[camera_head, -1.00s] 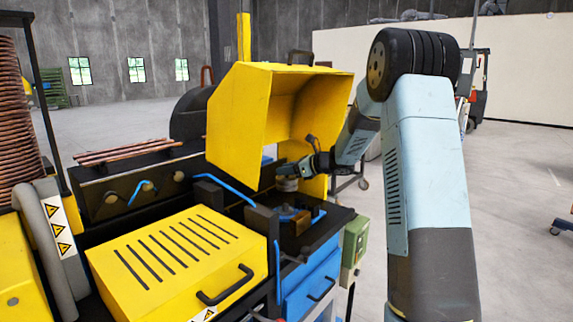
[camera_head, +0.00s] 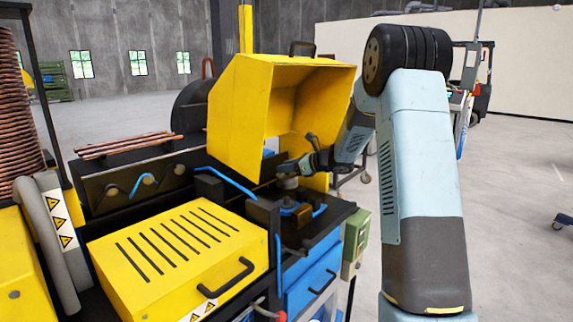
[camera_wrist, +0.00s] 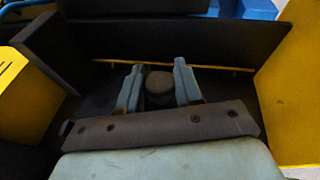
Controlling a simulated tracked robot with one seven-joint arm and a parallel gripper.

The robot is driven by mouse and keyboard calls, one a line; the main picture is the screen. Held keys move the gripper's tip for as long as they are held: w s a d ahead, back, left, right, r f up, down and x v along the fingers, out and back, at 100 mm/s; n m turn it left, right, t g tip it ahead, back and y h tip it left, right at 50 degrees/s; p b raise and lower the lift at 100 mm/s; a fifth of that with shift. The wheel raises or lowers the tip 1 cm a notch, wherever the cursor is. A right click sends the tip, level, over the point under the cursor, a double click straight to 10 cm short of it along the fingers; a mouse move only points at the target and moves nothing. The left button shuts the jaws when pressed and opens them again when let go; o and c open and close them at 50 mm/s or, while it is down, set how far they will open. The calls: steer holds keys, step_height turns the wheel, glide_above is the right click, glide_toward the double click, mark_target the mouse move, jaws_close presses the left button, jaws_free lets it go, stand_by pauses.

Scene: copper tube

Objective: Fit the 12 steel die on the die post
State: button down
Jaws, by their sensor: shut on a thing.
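My gripper (camera_head: 285,170) reaches in under the raised yellow guard and is shut on a small round grey die (camera_head: 288,183). The wrist view shows the two pale-blue fingers (camera_wrist: 159,86) on either side of the die's round dark top (camera_wrist: 159,81). In the head view the die hangs below the fingers, above the machine bed. Blue and brown tooling (camera_head: 297,211) sits on the bed just below and to the right of it. I cannot tell which part is the die post. No number on the die can be read.
The raised yellow guard (camera_head: 238,110) stands around the work area. A yellow slotted cover (camera_head: 180,255) with a black handle lies in front. A green control box (camera_head: 355,238) is at the right. Copper tubes (camera_head: 130,145) lie at the back left, with open floor on the right.

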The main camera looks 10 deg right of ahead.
mark_target(289, 175)
steer(key=shift+f, duration=1.7)
steer(key=shift+a+f, duration=0.1)
steer(key=shift+f, duration=1.9)
stand_by(1.0)
steer(key=c, duration=0.7)
jaws_free()
steer(key=shift+o, duration=0.2)
steer(key=shift+s+f, duration=0.1)
steer(key=v, duration=1.3)
steer(key=shift+s+d, duration=0.2)
steer(key=shift+d, duration=0.15)
